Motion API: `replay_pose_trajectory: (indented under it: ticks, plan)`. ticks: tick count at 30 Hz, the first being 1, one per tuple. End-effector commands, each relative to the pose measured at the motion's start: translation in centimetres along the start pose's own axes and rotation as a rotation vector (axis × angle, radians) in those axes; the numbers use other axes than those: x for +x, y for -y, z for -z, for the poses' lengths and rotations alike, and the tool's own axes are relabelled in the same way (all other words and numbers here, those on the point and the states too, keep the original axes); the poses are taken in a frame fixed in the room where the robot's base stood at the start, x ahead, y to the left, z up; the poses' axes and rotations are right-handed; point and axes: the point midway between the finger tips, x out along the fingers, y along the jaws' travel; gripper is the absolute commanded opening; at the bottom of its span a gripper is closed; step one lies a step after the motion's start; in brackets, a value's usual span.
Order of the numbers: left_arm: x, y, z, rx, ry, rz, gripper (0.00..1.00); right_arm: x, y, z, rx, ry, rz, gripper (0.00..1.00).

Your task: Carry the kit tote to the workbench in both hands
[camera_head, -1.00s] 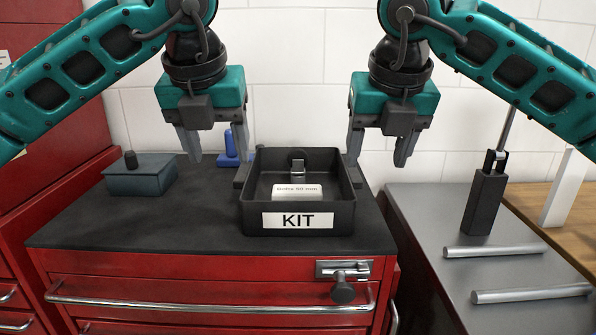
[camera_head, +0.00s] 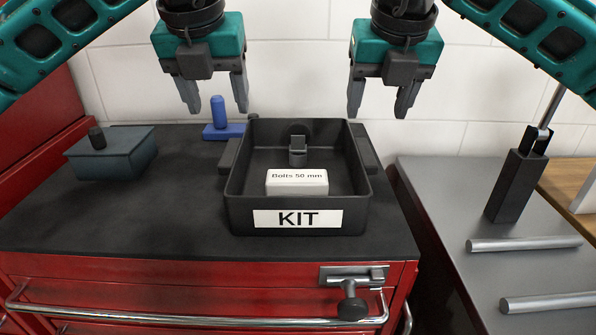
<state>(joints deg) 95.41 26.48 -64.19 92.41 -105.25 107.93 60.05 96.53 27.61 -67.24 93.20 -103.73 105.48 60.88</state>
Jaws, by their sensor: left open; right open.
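The kit tote (camera_head: 298,219) is a black open tray with a white KIT label on its front wall. It sits on the dark top of a red tool cabinet (camera_head: 130,225). A white box labelled Bolts 50 mm (camera_head: 297,182) and a small metal part (camera_head: 297,148) lie inside it. The tote has a ledge-like handle on its left and right sides. My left gripper (camera_head: 217,108) is open and empty, above and behind the tote's left side. My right gripper (camera_head: 378,112) is open and empty, above and behind its right side. Neither touches the tote.
A grey-blue lidded box (camera_head: 112,155) stands at the left of the cabinet top. A blue object with an upright post (camera_head: 220,120) stands behind the tote's left side. At right, a grey surface (camera_head: 440,205) holds a black holder (camera_head: 516,185) and metal bars (camera_head: 525,243).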

Motion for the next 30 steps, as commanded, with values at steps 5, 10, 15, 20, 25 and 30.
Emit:
replay_pose_trajectory:
  ticks: [5,10,15,20,25,30]
  plan:
    - [3.2,-0.1,0.1,0.000,-0.005,-0.003,0.62,3.1,0.1,0.1,0.001,-0.004,0.002,0.62]
    - [6.6,-0.1,0.1,-0.001,-0.005,-0.002,0.62,6.6,0.1,0.1,0.002,-0.005,0.002,0.62]
    - [9.5,-0.1,0.1,0.000,-0.003,-0.002,0.62,9.4,0.1,0.1,0.000,-0.003,0.002,0.62]
    - [11.2,0.0,0.1,0.000,-0.002,-0.001,0.62,11.2,0.0,0.0,0.001,-0.001,0.001,0.62]
    - [11.9,0.0,0.0,0.000,0.000,-0.001,0.62,11.9,0.0,0.0,0.000,0.000,0.001,0.62]
    - [11.9,0.0,0.0,0.000,0.000,-0.001,0.62,11.9,0.0,0.0,0.000,0.000,0.001,0.62]
